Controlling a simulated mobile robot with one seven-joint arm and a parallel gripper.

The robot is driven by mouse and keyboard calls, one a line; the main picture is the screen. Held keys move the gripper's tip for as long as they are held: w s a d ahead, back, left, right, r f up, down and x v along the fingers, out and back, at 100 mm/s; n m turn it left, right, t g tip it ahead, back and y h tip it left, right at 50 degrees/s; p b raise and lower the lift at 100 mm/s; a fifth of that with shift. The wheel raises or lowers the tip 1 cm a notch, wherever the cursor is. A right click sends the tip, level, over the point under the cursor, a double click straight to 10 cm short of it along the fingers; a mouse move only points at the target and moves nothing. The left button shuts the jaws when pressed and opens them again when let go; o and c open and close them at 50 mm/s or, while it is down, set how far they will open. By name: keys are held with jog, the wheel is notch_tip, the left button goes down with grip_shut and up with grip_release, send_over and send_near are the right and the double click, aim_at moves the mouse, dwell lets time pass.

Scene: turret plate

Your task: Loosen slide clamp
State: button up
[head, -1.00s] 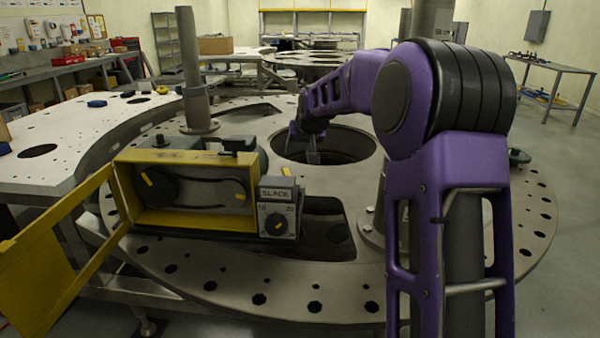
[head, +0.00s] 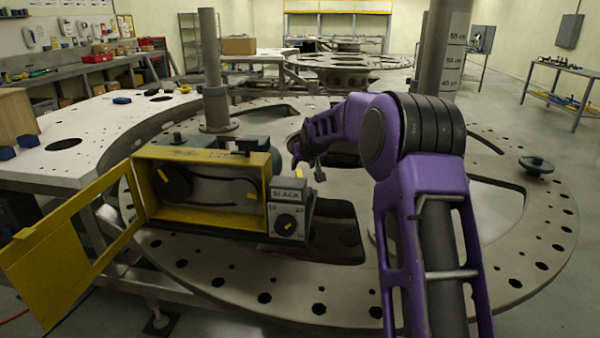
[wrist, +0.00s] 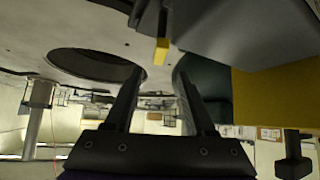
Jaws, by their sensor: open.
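The yellow belt box (head: 208,215) stands on the round grey plate with its door swung open to the left. A grey gauge marked SLACK (head: 289,214) with a dark knob is at its right end. My gripper (head: 308,172) is just behind and right of the gauge. In the wrist view, my gripper (wrist: 160,75) is open and empty. A dark lever with a yellow tip (wrist: 161,50) lies just beyond the fingertips, apart from them. I cannot tell for sure which part is the slide clamp.
An upright grey post (head: 213,80) stands behind the box, and a thicker marked column (head: 441,55) stands at the back right. A dark green knob-topped piece (head: 537,165) lies at right.

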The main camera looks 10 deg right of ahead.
aim_at(299, 173)
jog(key=x, duration=0.7)
jog(key=shift+w+f, duration=0.25)
jog(key=shift+c, duration=0.3)
grip_shut()
